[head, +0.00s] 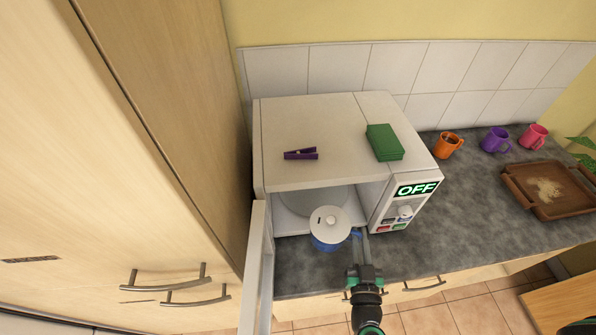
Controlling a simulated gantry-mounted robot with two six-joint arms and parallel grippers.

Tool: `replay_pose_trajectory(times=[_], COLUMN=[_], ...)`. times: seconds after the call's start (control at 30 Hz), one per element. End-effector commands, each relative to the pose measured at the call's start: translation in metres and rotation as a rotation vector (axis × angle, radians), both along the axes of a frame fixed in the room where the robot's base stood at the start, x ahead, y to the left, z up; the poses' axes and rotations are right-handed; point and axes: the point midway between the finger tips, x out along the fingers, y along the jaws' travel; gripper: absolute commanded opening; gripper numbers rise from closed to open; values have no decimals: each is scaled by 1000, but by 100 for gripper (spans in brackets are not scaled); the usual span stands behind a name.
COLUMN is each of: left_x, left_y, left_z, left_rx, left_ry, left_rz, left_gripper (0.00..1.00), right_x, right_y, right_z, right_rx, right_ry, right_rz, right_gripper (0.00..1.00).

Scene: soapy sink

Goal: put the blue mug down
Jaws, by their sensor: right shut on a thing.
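The blue mug (326,244) is at the front opening of the white microwave (300,125). A round white lid (330,223) covers its top, so only a strip of its blue side and its handle show. My right gripper (358,236) comes from below and is shut on the mug at its right side, by the handle. The mug looks upright and overlaps the microwave's front edge. I cannot tell whether it touches a surface. My left gripper is not in view.
The microwave door (257,262) stands open at left. Inside is a pale round plate (312,201). A purple clip (301,154) and green block (384,142) lie on top. Orange (448,145), purple (495,140) and pink (533,136) mugs and a brown tray (538,210) occupy the counter's right.

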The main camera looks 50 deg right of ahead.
Motion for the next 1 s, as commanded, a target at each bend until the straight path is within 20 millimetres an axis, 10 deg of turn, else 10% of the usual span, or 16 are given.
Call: replay_pose_trajectory(times=[0.27, 1.0], left_x=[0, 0], left_y=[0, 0], left_z=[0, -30], left_rx=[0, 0], left_ry=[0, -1], left_rz=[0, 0], left_gripper=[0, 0], right_x=[15, 144], right_y=[-16, -137], right_z=[1, -12], right_rx=[0, -1], right_ry=[-5, -2], right_rz=[-10, 1], right_gripper=[0, 0])
